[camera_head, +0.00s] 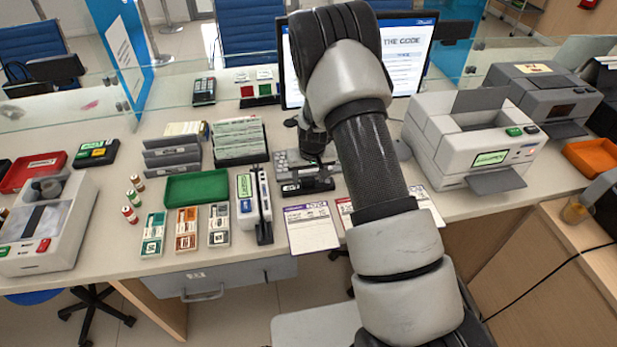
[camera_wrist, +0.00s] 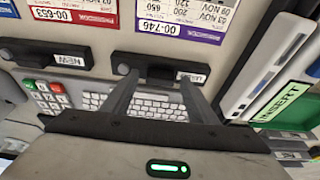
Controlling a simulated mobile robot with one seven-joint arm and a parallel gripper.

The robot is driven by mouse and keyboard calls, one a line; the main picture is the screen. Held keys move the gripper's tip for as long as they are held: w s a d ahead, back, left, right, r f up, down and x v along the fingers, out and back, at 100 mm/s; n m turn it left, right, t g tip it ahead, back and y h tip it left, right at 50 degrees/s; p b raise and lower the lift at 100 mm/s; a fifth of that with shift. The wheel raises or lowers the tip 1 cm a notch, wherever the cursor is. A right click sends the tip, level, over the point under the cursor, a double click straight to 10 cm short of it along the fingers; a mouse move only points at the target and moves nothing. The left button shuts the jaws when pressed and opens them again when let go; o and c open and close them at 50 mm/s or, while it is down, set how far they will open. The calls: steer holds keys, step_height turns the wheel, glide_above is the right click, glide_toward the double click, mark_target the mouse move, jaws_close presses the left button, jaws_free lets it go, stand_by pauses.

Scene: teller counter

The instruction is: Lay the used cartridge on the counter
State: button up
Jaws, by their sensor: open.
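The used cartridge (camera_wrist: 158,66) is a dark bar with a round knob at one end and a white label, partly readable as "USED". It lies in front of a grey keyboard; in the head view it shows as a black bar (camera_head: 314,184) just behind the paper sheets. My gripper (camera_wrist: 160,80) is open, with its two fingers apart and their tips at the cartridge's near edge in the wrist view. I cannot tell whether they touch it. In the head view my gripper (camera_head: 316,155) is over the keyboard, partly hidden by my arm.
A similar cartridge labelled "NEW" (camera_wrist: 68,60) lies beside it. Printed sheets (camera_head: 312,226) lie at the counter's front edge. A white upright device (camera_head: 253,200) stands close on the left, with a green tray (camera_head: 197,187) beyond. A monitor (camera_head: 412,60) stands behind; a printer (camera_head: 475,135) is right.

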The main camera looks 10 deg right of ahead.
steer(key=shift+r, duration=0.65)
steer(key=s+r, duration=0.4)
steer(key=r, duration=0.5)
steer(key=s+a+r+t, duration=0.1)
steer(key=s+r, duration=0.2)
steer(key=r, duration=0.5)
steer(key=s+r, duration=0.4)
steer(key=r, duration=0.5)
steer(key=s+r, duration=0.5)
steer(key=s, duration=0.6)
steer(key=s+d+r+t, duration=0.1)
steer(key=s+r, duration=0.4)
steer(key=s, duration=0.6)
steer(key=shift+s+r, duration=0.2)
steer(key=shift+r, duration=0.15)
steer(key=shift+d, duration=0.1)
